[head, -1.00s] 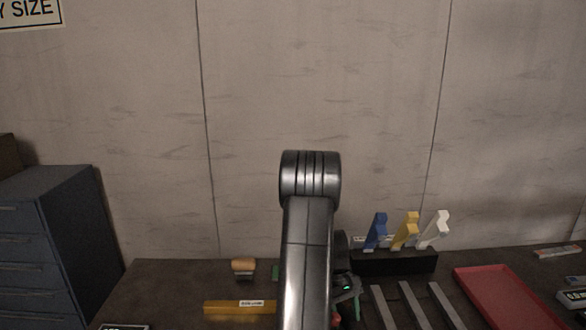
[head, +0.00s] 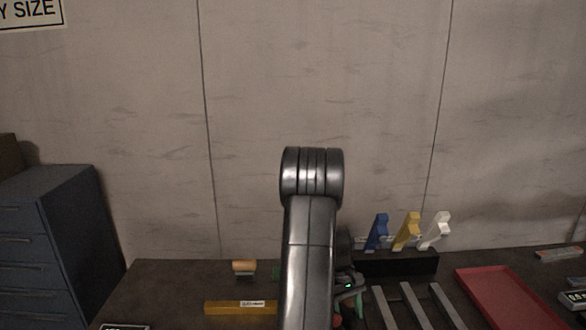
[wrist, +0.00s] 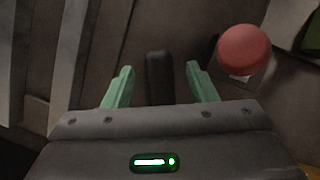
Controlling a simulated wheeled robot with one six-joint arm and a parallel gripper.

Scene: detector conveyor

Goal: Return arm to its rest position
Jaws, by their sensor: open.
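My gripper (wrist: 160,84) shows in the wrist view with its two green fingers apart and nothing between them. Below the fingers is its grey body with a lit green indicator. A dark, narrow object or slot lies on the surface beyond the gap between the fingers; I cannot tell which. In the head view my raised arm stands in the middle and hides part of the table. A small part of my gripper shows low and right of the arm, with a green finger near the table.
A red round button (wrist: 244,48) is right of the fingers. Grey rails (head: 413,306), a black rack with blue, yellow and white pieces (head: 400,262), and a red tray (head: 509,298) stand right of my arm. A yellow bar (head: 238,307) lies left. A blue-grey cabinet (head: 60,240) stands far left.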

